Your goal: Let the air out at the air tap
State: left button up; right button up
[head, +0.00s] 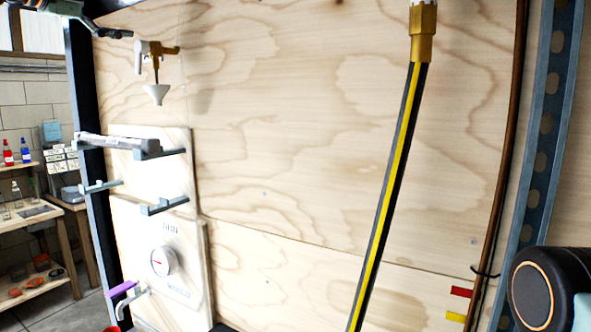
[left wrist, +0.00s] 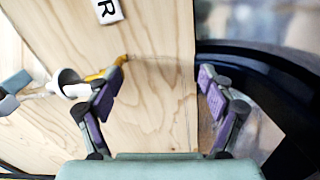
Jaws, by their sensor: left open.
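A brass tap (head: 155,50) with a white lever and a white funnel-shaped cup below it is on the upper left of the plywood panel. In the left wrist view its brass part (left wrist: 117,67) and white cup (left wrist: 68,78) lie by the left finger, and a label (left wrist: 108,10) shows the letter R. My left gripper (head: 120,33), seen in part at the top left, is just left of this tap. In the wrist view it is open (left wrist: 158,82), with nothing held between its purple-padded fingers. Contact with the tap cannot be told. My right gripper is out of view.
A gauge (head: 162,261) and a purple-handled tap (head: 122,290) are lower on the panel. Grey brackets (head: 166,205) stick out below the brass tap. A black-and-yellow hose (head: 391,190) hangs right of centre. A dark post (head: 88,170) edges the panel; shelves stand beyond.

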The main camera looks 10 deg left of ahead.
aim_at(139, 59)
pick_arm(q)
notch_tip(139, 59, down, 10)
jog(key=shift+r, duration=0.2)
dwell(0.5)
jog(key=shift+s, duration=0.1)
